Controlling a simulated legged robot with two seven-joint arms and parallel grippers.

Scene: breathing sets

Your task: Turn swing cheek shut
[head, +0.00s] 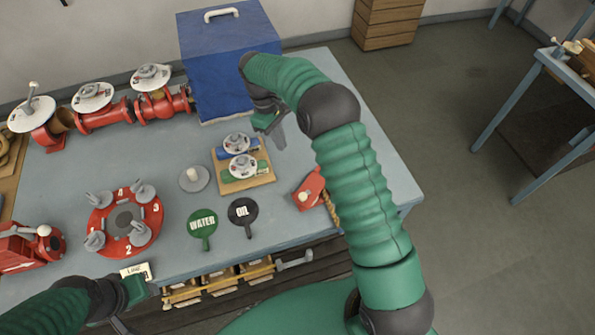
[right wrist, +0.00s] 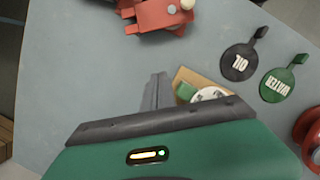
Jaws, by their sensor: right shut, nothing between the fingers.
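A red block-like piece (head: 309,188) with a pale round knob lies near the right front of the table, with a tan rope-like part beside it. It also shows at the top of the right wrist view (right wrist: 158,16), partly cut off. It may carry the swing cheek; I cannot tell how far the cheek is turned. My right gripper (head: 278,138) is shut and empty, above the table behind and left of the red piece, apart from it. Its fingers show in the right wrist view (right wrist: 158,92). My left gripper (head: 128,306) is low at the front left, its fingers unclear.
A wooden board with two valves (head: 263,180) lies left of the red piece. WATER (head: 202,222) and OIL (head: 242,211) paddles lie in front. A blue box (head: 225,60) stands behind. Red pipe valves (head: 103,116) and a numbered red disc (head: 151,222) fill the left.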

